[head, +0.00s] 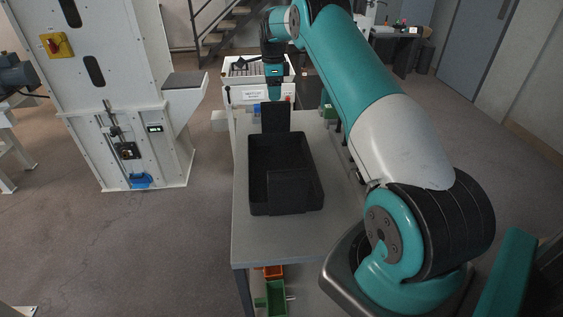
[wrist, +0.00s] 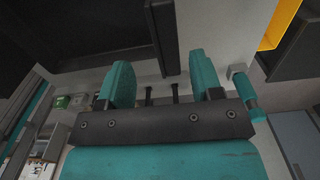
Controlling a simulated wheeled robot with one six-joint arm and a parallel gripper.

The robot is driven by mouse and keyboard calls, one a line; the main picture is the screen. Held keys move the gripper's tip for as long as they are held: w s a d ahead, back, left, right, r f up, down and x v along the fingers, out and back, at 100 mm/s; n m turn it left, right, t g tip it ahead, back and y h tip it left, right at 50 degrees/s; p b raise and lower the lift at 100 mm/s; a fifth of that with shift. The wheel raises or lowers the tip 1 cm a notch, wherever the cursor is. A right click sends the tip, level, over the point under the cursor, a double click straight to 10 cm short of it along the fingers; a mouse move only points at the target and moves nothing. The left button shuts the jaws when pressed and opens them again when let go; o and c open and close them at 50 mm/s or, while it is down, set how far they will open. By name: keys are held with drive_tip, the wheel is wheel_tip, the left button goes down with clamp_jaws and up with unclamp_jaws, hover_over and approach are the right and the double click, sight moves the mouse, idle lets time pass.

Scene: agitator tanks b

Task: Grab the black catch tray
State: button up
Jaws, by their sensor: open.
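A black open tray (head: 257,175) rests on the grey table, with a smaller black box-like part at its near end. An upright black plate (head: 276,118) stands at its far end; I cannot tell if it belongs to the tray. My gripper (head: 274,97) points down at the top of this plate. In the wrist view my gripper (wrist: 160,72) has its two teal fingers wide apart, with nothing clasped. A narrow black edge (wrist: 163,38) reaches down towards the gap between them. Contact cannot be made out.
The grey table (head: 275,240) has bare surface in front of the tray. Orange (head: 273,272) and green (head: 276,297) bins sit below it. A white machine (head: 125,110) stands at left, and a white cabinet (head: 255,80) behind the table. Floor at left is clear.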

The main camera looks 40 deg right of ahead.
sight(275, 103)
drive_tip(key=shift+w+d+f+p, duration=0.15)
drive_tip(key=shift+f+p, duration=0.2)
drive_tip(key=shift+f, duration=0.8)
drive_tip(key=shift+s+d+f+p, duration=0.1)
drive_tip(key=shift+f+p, duration=0.3)
drive_tip(key=shift+f, duration=0.75)
drive_tip(key=shift+w+d+f+p, duration=0.15)
drive_tip(key=shift+f+p, duration=0.2)
drive_tip(key=shift+f, duration=0.8)
drive_tip(key=shift+s, duration=0.1)
clamp_jaws()
